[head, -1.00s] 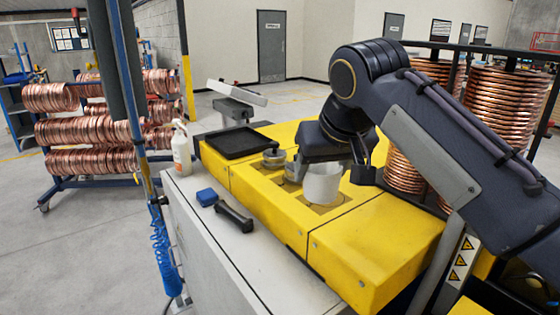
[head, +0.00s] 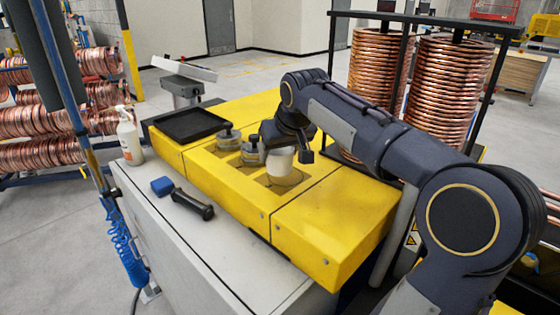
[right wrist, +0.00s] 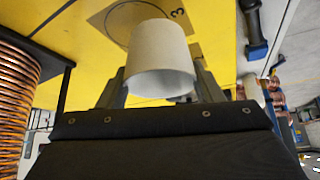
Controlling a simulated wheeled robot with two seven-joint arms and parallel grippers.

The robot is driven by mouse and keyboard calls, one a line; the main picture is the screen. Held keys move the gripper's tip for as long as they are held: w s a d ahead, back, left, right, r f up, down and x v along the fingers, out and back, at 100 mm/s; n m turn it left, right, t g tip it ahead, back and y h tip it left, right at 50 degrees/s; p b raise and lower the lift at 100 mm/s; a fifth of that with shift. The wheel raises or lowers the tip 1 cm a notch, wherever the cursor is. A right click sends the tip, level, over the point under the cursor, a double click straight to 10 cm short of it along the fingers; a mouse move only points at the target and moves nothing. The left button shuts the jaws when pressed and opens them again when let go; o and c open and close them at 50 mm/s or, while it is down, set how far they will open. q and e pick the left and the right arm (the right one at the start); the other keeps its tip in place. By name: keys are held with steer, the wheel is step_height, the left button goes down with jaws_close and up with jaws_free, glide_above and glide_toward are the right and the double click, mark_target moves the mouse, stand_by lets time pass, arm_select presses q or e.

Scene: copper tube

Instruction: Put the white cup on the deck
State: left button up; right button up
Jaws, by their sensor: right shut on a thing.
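The white cup (head: 280,163) is over the yellow deck (head: 232,188), at a darker square patch in the deck's middle. My right gripper (head: 284,148) is shut on it, with the arm coming in from the right. In the right wrist view the white cup (right wrist: 160,58) sits between the two fingers (right wrist: 162,88), with a round outline and a "3" on the yellow surface beyond it. I cannot tell whether the cup touches the deck. My left gripper is out of view.
Metal lidded pieces (head: 252,150) stand on the deck left of the cup. A black tray (head: 188,126) lies at the far left. Copper coils (head: 445,90) stand behind.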

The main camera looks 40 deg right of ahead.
mark_target(280, 164)
steer(key=shift+w+d+f, duration=0.15)
steer(key=shift+d+f, duration=0.05)
steer(key=shift+f, duration=0.1)
steer(key=shift+w+d+f, duration=0.1)
steer(key=shift+w+f, duration=0.05)
steer(key=shift+f, duration=1.6)
steer(key=o, duration=0.5)
steer(key=shift+f, duration=0.2)
steer(key=o, duration=0.5)
steer(key=shift+c, duration=0.2)
steer(key=shift+r, duration=0.1)
